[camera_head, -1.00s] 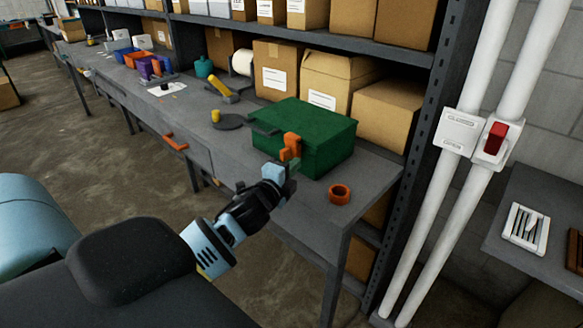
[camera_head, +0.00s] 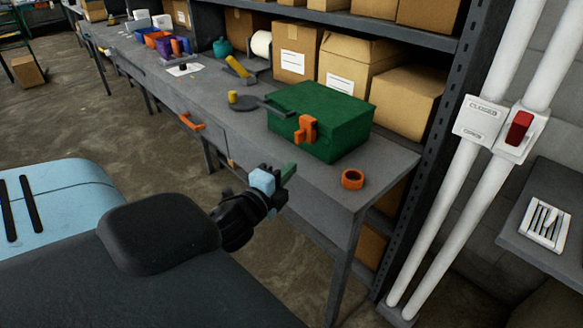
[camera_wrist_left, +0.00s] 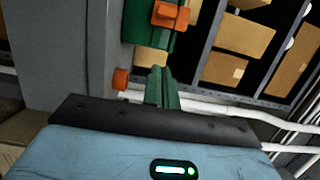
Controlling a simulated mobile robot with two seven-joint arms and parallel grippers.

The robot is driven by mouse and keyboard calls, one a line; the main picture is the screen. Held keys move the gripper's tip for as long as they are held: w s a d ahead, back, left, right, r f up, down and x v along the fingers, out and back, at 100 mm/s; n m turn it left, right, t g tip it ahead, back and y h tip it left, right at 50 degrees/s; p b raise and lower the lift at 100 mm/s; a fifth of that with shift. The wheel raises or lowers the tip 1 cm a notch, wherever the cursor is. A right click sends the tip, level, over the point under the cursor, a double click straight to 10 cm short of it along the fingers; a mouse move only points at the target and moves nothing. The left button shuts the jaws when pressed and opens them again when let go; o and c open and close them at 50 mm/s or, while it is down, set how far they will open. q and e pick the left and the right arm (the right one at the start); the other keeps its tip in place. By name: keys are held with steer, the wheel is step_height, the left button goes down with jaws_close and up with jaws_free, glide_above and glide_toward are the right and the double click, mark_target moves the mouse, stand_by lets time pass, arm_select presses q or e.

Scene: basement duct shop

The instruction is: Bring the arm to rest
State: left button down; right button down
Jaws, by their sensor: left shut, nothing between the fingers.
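My left gripper (camera_head: 287,174) is shut and empty, just off the front edge of the workbench in the head view. Its green fingers (camera_wrist_left: 161,88) are together in the left wrist view. A green box (camera_head: 322,120) with an orange latch (camera_head: 306,131) stands on the bench beyond the gripper, apart from it. The box and its latch (camera_wrist_left: 170,14) also show at the top of the left wrist view. My right gripper is in neither view.
The grey workbench (camera_head: 395,164) runs away to the upper left. An orange ring (camera_head: 352,179) lies near its front right corner. Cardboard boxes (camera_head: 395,100) stand behind the green box. White pipes (camera_head: 450,195) with a red switch (camera_head: 519,127) rise on the right. Open floor lies left.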

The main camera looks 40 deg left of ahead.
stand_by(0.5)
arm_select(q)
steer(key=s+d+f+n+g+h, duration=0.1)
steer(key=s+d+f+n, duration=0.1)
steer(key=f, duration=0.4)
steer(key=s+d+f+n+g+h, duration=0.1)
steer(key=s+d+f+g, duration=0.15)
steer(key=f, duration=0.35)
steer(key=s+d+f+n+g+h, duration=0.1)
steer(key=s+d+f+n+g, duration=0.1)
steer(key=s+d+f+n, duration=0.3)
steer(key=s+d+f+n+g+h+p, duration=0.1)
steer(key=s+d+f+n+g+h, duration=0.1)
steer(key=s+d+f+n, duration=0.4)
steer(key=s+d+f+g, duration=0.1)
steer(key=s+d+f, duration=0.3)
steer(key=s+f, duration=0.4)
steer(key=shift+s+f, duration=0.25)
steer(key=shift+s, duration=1.75)
steer(key=shift+g, duration=0.25)
